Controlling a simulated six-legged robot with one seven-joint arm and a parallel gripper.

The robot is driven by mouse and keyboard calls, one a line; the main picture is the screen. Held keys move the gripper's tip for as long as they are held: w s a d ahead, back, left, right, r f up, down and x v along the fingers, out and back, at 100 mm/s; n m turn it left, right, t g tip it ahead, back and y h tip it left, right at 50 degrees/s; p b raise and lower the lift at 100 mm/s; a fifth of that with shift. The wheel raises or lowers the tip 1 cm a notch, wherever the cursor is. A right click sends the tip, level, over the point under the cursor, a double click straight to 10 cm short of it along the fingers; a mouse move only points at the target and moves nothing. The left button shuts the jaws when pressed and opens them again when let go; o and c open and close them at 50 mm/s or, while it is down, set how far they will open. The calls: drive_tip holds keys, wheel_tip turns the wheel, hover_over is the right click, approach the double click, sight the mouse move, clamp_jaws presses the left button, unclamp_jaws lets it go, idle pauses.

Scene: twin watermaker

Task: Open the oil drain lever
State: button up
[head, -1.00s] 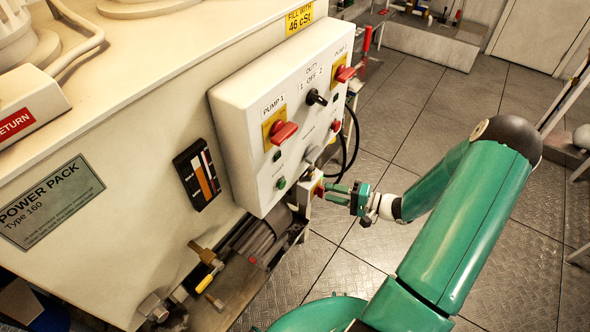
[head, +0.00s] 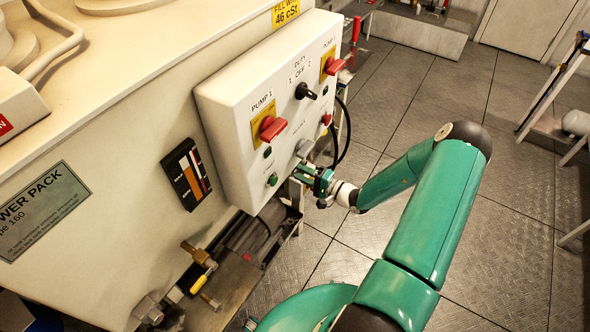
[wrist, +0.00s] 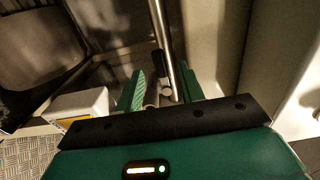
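The oil drain lever appears to be the yellow-handled lever (head: 199,283) on a brass valve (head: 196,252) low on the side of the cream tank. The yellow handle slants downward. My gripper (head: 304,174) is well to the right of it and higher in the picture, by the lower right edge of the control panel. In the wrist view my gripper (wrist: 162,88) has its two green fingers apart, so it is open. A metal rod shows between and beyond the fingers; I cannot tell whether they touch it. The lever is not recognisable in the wrist view.
The white control panel (head: 245,122) with red switches juts from the tank above the valve. A motor-like cylinder (head: 248,238) lies below the panel, right of the valve. Black cables hang behind my gripper. Open floor (head: 390,120) lies to the right.

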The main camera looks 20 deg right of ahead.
drive_tip(key=x, duration=0.3)
clamp_jaws()
